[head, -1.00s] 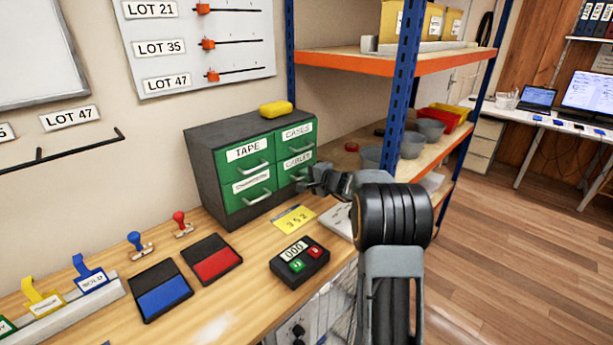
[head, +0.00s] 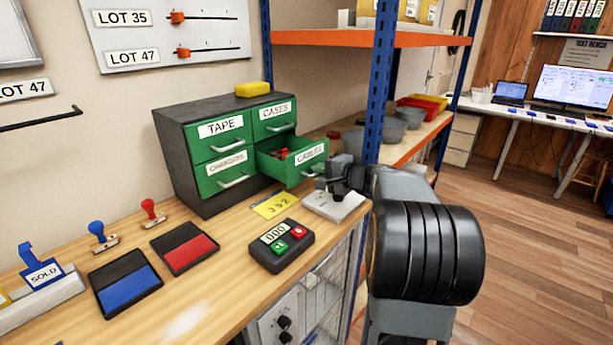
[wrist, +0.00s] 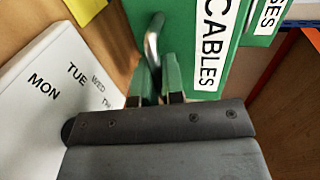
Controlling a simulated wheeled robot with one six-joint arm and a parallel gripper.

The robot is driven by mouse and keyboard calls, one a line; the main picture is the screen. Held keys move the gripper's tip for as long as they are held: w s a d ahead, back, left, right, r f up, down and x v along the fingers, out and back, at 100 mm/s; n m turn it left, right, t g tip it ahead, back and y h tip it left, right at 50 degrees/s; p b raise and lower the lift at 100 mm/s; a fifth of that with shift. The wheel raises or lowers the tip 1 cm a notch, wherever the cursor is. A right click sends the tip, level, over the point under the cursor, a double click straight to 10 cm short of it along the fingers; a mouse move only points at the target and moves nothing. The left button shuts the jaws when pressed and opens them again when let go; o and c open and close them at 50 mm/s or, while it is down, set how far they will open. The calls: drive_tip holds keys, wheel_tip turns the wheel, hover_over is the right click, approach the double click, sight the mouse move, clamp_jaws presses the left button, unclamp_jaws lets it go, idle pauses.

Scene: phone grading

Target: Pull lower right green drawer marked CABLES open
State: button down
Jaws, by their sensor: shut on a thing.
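The green CABLES drawer (head: 297,164) is the lower right drawer of the dark cabinet (head: 178,160). It stands pulled out, with some red and dark contents showing inside. My gripper (head: 322,184) is at its front. In the wrist view the CABLES drawer front (wrist: 200,45) fills the upper middle, and its metal handle (wrist: 154,42) runs down between the fingertips of my gripper (wrist: 160,82). The gripper is shut on the handle. The part of the handle between the fingers is hidden.
A white weekday planner (head: 335,207) lies on the bench just below the drawer; it also shows in the wrist view (wrist: 55,95). A yellow card (head: 275,205) and a counter box (head: 281,246) lie nearby. A blue shelf post (head: 379,90) stands close right of my gripper.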

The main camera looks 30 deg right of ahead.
drive_tip(key=shift+f+b+v, duration=0.25)
drive_tip(key=shift+b+v, duration=0.15)
drive_tip(key=shift+v, duration=0.75)
drive_tip(key=c, duration=1.3)
unclamp_jaws()
drive_tip(key=v, duration=1.4)
drive_tip(key=shift+w+d+f, duration=0.1)
